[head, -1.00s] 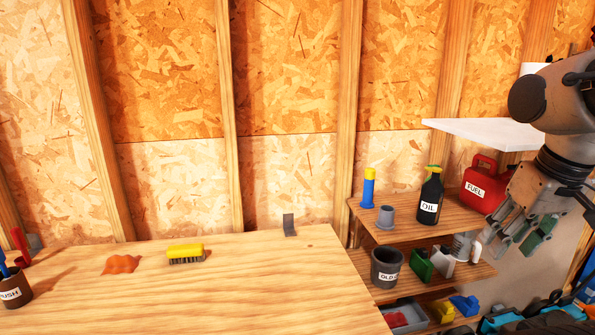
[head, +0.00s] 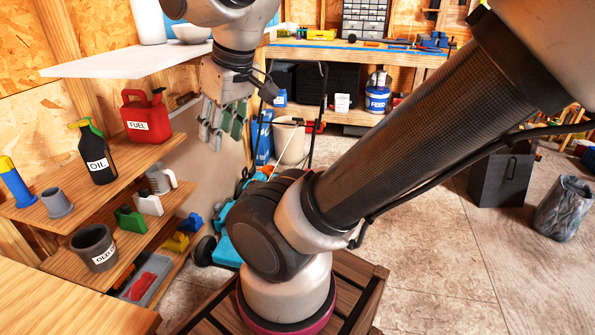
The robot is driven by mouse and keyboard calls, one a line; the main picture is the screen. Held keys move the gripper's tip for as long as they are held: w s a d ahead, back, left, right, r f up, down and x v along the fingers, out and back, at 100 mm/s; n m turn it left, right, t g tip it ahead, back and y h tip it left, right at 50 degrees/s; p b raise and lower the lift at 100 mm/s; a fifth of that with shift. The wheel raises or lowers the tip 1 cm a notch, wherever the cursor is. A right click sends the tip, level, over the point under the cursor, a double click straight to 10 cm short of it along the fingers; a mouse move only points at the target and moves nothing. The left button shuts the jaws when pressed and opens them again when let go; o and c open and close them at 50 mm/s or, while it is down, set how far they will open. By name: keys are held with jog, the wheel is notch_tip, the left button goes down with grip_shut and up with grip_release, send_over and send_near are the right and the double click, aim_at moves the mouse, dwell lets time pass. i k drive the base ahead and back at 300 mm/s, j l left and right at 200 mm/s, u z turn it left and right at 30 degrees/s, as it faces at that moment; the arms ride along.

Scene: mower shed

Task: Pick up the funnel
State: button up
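A yellow-and-blue tube (head: 16,182), a black oil bottle (head: 97,157) and a red fuel can (head: 146,115) share the upper shelf (head: 125,185). A white shelf (head: 125,60) juts above. A dark labelled pot (head: 94,247) stands below. A teal mower (head: 226,250) is on the floor.

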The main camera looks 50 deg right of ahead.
aim_at(268, 169)
jog(key=z, duration=1.35)
jog(key=u, duration=1.6)
jog(key=z, duration=1.6)
jog(key=i+l+z, duration=0.2)
jog(key=l, duration=0.2)
jog(key=i+l+z, duration=0.2)
jog(key=l, duration=0.15)
jog(key=l+z, duration=0.15)
jog(key=l, duration=0.2)
jog(key=i+l+z, duration=0.65)
jog(key=i+z, duration=0.15)
jog(key=i, duration=0.3)
